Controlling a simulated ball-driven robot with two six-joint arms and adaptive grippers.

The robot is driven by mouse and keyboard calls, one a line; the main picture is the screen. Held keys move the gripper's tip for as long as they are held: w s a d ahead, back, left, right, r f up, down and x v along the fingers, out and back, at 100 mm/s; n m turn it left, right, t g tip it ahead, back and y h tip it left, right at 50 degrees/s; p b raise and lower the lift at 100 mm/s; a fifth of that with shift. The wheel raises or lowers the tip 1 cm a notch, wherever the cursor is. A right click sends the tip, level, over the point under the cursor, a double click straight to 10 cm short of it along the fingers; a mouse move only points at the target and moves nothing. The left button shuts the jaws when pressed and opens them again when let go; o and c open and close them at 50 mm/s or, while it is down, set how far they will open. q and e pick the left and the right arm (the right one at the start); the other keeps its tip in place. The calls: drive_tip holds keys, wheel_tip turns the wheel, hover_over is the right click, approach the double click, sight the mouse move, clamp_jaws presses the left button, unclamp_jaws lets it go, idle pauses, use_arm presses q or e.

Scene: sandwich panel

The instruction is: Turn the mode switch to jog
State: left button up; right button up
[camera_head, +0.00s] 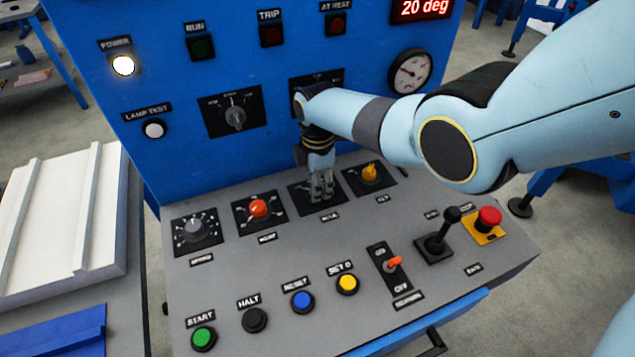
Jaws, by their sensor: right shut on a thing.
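The mode switch's black plate (299,203) is on the sloped grey console, in the middle of the row of knobs, with a small label below it that seems to read MODE. My right gripper (321,193) points down over this plate and is shut on the switch's knob. The fingers hide the knob, so I cannot tell which position it points to. The plate's position markings are too small or covered to read. My left gripper is not in view.
An orange knob (258,208) sits left of the gripper and a yellow key-like knob (370,172) close on its right. A black lever (444,228), a red mushroom button (488,218) and an orange toggle (393,262) stand nearer the front. Several push buttons line the front edge.

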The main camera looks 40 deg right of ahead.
idle(0.4)
drive_tip(key=o, duration=1.1)
drive_tip(key=shift+o, duration=0.2)
wheel_tip(320, 180, up, 12)
drive_tip(key=shift+f, duration=0.1)
